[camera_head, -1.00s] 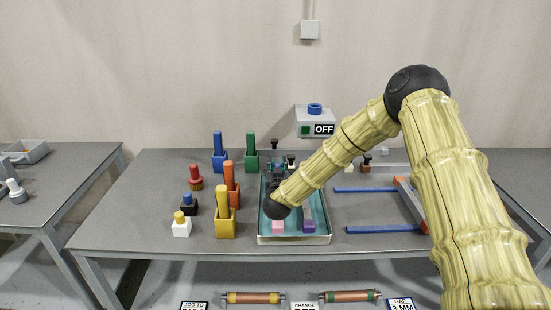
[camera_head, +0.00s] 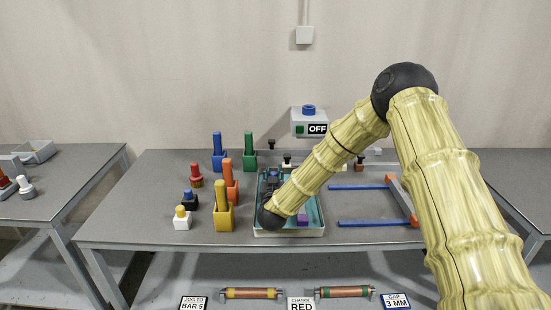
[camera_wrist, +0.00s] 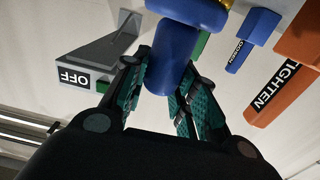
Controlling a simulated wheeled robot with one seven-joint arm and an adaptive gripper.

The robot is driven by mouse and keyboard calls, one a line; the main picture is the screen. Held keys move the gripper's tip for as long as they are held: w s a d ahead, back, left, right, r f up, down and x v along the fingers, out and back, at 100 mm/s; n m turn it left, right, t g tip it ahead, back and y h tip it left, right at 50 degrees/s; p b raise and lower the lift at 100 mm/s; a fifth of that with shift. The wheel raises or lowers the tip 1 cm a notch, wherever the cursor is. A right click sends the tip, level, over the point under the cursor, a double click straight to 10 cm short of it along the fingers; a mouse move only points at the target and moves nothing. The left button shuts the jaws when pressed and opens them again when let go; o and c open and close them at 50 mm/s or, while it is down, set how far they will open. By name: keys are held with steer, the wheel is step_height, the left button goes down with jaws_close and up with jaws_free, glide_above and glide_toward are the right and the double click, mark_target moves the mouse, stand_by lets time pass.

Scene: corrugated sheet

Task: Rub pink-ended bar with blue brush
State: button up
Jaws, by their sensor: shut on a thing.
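My gripper (camera_wrist: 165,88) is shut on the blue handle of the blue brush (camera_wrist: 172,62) in the wrist view. A wider blue part shows beyond the handle at the top edge; the bristles cannot be made out. In the head view my gripper (camera_head: 272,180) is over the left part of the tray (camera_head: 290,233), partly hidden by my wrist. A purple-ended bar (camera_head: 303,219) lies in the tray. The pink-ended bar is hidden behind my wrist now. Whether the brush touches a bar cannot be seen.
Blue (camera_head: 218,160), green (camera_head: 249,161), orange (camera_head: 230,190) and yellow (camera_head: 223,218) holders stand left of the tray, with small red, black and white pieces beside them. A box marked OFF (camera_head: 311,124) is behind. Blue rails (camera_head: 375,223) lie to the right.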

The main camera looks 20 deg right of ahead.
steer(key=r, duration=0.2)
steer(key=r+p, duration=0.1)
steer(key=shift+w+r, duration=0.1)
steer(key=shift+w, duration=0.15)
steer(key=shift+s+r+p, duration=0.1)
steer(key=shift+r+p, duration=0.85)
steer(key=shift+r, duration=1.15)
steer(key=shift+f, duration=0.1)
steer(key=shift+a+f+b, duration=0.1)
steer(key=shift+f+b, duration=0.05)
steer(key=shift+b, duration=0.55)
steer(key=shift+b, duration=0.5)
